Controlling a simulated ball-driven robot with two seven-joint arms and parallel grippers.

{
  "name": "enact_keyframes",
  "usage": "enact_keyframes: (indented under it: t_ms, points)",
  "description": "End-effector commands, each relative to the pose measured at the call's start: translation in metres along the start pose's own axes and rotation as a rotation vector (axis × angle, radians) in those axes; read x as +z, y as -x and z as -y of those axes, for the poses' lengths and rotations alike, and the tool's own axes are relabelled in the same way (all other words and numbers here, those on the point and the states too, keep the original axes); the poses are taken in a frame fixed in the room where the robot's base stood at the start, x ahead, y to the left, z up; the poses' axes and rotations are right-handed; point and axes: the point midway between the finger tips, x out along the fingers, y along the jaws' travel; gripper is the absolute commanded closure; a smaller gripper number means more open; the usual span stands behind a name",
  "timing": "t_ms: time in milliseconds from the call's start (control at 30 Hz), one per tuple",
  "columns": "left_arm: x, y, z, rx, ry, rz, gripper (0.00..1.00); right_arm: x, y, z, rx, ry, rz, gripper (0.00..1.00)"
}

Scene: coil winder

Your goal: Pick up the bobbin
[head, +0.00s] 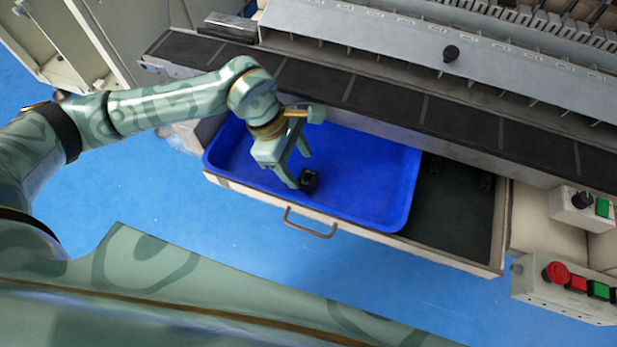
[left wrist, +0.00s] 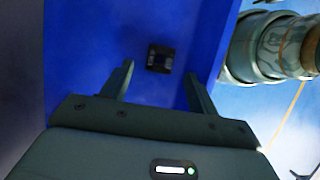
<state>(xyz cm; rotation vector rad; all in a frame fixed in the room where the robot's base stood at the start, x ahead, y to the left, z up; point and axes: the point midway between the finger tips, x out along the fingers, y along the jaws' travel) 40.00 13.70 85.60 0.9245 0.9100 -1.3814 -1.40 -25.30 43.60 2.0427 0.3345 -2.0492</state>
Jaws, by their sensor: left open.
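The bobbin (head: 309,181) is a small black piece lying in the blue tray (head: 370,190), near the tray's front side in the head view. In the left wrist view the bobbin (left wrist: 160,58) shows dark with lighter grey patches, on the blue tray floor. My left gripper (head: 297,168) is over the tray with its fingers pointing down, close to the bobbin. In the left wrist view its two fingers (left wrist: 160,82) are apart, and the bobbin lies beyond their tips, roughly centred between them. Nothing is between the fingers. My right gripper is not in view.
The tray sits in an open drawer with a metal handle (head: 310,224). A long dark ledge (head: 420,110) of the machine runs just behind it. Control boxes with red and green buttons (head: 566,283) stand at the right. The tray's right half is empty.

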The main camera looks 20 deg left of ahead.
Motion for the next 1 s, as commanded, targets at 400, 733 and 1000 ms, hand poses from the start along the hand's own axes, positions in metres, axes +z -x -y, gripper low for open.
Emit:
enact_keyframes:
  t_ms: [400, 733, 1000]
  points:
    - [0.000, -0.046, 0.000, 0.000, 0.000, 0.000, 0.40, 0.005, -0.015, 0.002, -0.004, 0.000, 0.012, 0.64]
    - [0.000, -0.045, 0.000, -0.001, 0.000, 0.000, 0.87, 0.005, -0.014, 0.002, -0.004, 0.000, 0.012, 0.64]
    - [0.001, -0.043, -0.001, 0.000, 0.000, 0.000, 0.87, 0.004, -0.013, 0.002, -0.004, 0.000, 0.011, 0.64]
